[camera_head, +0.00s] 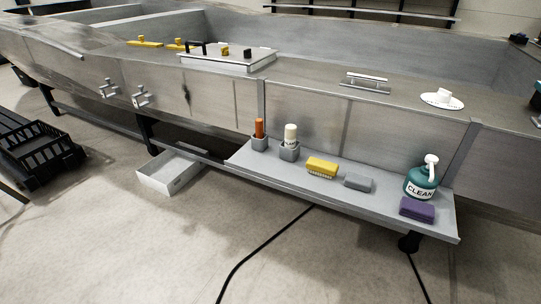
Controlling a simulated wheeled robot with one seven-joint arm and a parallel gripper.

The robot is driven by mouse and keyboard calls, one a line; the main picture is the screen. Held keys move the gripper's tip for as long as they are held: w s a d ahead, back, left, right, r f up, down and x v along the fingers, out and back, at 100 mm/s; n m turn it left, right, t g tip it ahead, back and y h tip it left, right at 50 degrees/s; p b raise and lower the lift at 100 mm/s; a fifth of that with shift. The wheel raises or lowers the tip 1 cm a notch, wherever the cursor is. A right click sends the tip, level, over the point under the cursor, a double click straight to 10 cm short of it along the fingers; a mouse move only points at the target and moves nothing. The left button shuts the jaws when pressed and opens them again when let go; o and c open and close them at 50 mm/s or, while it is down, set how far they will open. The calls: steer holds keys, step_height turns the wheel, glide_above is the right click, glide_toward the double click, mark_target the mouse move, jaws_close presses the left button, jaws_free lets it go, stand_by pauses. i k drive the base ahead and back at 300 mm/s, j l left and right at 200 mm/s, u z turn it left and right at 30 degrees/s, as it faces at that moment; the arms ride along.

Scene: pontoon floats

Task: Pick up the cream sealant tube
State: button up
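The cream sealant tube (291,134) stands upright in a small grey holder (289,152) on the grey shelf (268,176) along the side of the metal pontoon. Dark lettering shows on its lower part, and its bottom end is hidden inside the holder. To its left, an orange tube (259,128) stands in a similar grey holder (260,144). My gripper is not in view.
On the shelf to the right are a yellow brush (321,167), a grey block (358,182), a purple sponge (417,209) and a green cleaner bottle (420,182). A white open box (159,183) and black cables (262,246) lie on the floor. A black crate (42,148) stands left.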

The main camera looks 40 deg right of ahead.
mark_target(290, 133)
steer(key=z, duration=1.45)
steer(key=i+j+u, duration=0.15)
steer(key=u, duration=0.2)
steer(key=i+j+u, duration=0.15)
steer(key=u, duration=0.2)
